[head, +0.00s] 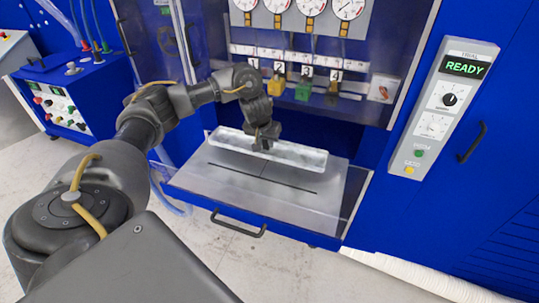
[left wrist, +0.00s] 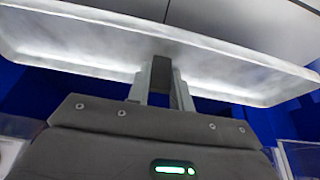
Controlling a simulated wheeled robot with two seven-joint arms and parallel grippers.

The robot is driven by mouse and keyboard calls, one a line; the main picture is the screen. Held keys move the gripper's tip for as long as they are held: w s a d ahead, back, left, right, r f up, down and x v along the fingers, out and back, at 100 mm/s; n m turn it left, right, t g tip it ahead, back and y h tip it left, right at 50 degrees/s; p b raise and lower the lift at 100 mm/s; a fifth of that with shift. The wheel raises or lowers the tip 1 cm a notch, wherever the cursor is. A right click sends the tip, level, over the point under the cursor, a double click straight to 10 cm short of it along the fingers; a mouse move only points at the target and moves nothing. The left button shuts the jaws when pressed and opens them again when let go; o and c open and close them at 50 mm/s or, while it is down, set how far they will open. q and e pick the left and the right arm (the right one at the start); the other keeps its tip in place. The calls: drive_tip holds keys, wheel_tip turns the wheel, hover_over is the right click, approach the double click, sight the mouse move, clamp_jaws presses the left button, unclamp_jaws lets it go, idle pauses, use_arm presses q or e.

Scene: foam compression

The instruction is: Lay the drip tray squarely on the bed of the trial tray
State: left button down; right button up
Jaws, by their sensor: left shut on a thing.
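The drip tray (head: 290,154) is a long, shallow, pale metallic tray with raised walls. My left gripper (head: 263,142) is shut on it near the middle of its length. In the left wrist view the drip tray (left wrist: 80,42) spans the top of the picture, and the gripper fingers (left wrist: 161,80) meet its near wall. The trial tray (head: 235,187) is a flat grey bed with a dark line and a blue front. The drip tray is over the rear part of this bed; whether it touches cannot be told. My right gripper is not in view.
A black handle (head: 238,224) is on the trial tray's front. The blue cabinet behind holds gauges (head: 311,8) and numbered blocks (head: 302,90). A control panel (head: 445,110) reading READY is at the right. The front part of the bed is clear.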

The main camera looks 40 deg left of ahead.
sight(269, 150)
use_arm(q)
drive_tip(key=shift+w+f, duration=0.25)
drive_tip(key=shift+f, duration=0.25)
drive_tip(key=shift+w+f, duration=0.3)
drive_tip(key=shift+w, duration=0.15)
wheel_tip(269, 150, down, 2)
drive_tip(key=shift+f+b, duration=0.2)
drive_tip(key=shift+b, duration=0.65)
drive_tip(key=shift+f, duration=0.4)
drive_tip(key=shift+w+f, duration=0.1)
drive_tip(key=shift+f, duration=0.05)
drive_tip(key=shift+w, duration=0.1)
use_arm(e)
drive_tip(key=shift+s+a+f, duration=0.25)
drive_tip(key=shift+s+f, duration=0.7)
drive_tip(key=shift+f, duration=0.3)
use_arm(q)
drive_tip(key=c, duration=1.3)
unclamp_jaws()
drive_tip(key=shift+f, duration=0.15)
drive_tip(key=shift+o, duration=0.2)
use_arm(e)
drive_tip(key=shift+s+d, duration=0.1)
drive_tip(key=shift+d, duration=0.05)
